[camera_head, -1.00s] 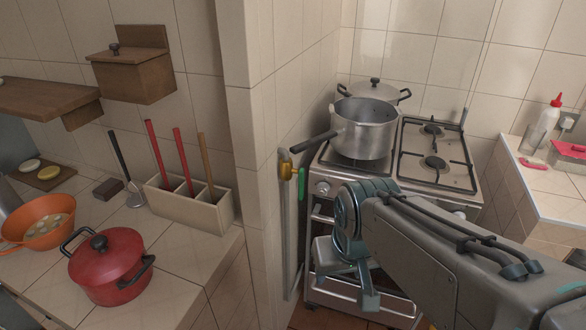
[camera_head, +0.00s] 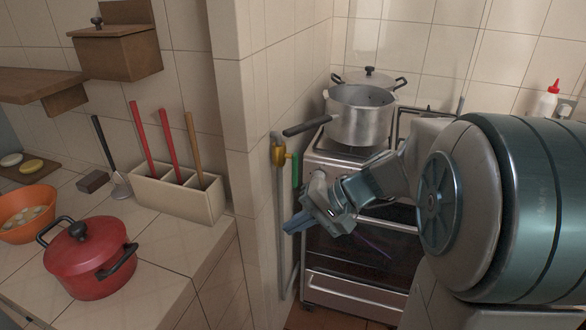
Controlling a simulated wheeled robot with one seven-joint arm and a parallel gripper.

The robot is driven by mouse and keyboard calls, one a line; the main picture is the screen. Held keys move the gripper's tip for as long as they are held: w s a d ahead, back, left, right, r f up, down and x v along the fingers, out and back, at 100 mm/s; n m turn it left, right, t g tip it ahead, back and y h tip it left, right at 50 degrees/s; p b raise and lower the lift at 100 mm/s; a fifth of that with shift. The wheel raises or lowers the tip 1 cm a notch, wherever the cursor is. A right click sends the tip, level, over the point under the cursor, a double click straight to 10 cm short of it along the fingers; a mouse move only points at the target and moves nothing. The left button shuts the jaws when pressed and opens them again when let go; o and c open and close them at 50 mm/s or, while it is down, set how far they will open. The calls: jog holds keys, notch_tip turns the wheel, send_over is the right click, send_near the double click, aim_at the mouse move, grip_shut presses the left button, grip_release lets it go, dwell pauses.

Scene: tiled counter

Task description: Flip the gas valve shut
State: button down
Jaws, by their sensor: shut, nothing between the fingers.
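The gas valve (camera_head: 278,154) is a brass body on a grey pipe that runs down the side of the tiled wall, left of the stove. Its green lever (camera_head: 295,170) hangs downward on the valve's right side, beside the pipe. My gripper (camera_head: 297,223) is below the lever and a little to its right in the picture, apart from it. Its blue-grey fingers point left toward the pipe. The fingers look shut and hold nothing. The lever and valve are unobstructed.
The stove (camera_head: 355,258) stands behind my gripper, carrying a grey saucepan (camera_head: 360,115) whose dark handle juts left above the valve. A tiled wall corner (camera_head: 245,180) borders the pipe on the left. My arm covers much of the right side.

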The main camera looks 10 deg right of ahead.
jog(key=w+d+f+m+t+y+b, duration=0.25)
jog(key=w+d+t, duration=0.3)
jog(key=w, duration=0.45)
jog(key=m+t+b, duration=0.3)
jog(key=t, duration=0.2)
send_near(295, 170)
jog(key=w+d+f, duration=0.3)
jog(key=w+d, duration=0.2)
jog(key=shift+s+r, duration=0.2)
jog(key=p+x, duration=0.1)
jog(key=x, duration=0.9)
jog(key=s, duration=0.1)
jog(key=s+a, duration=0.1)
jog(key=s, duration=0.1)
jog(key=shift+s+a, duration=0.2)
jog(key=shift+a, duration=0.2)
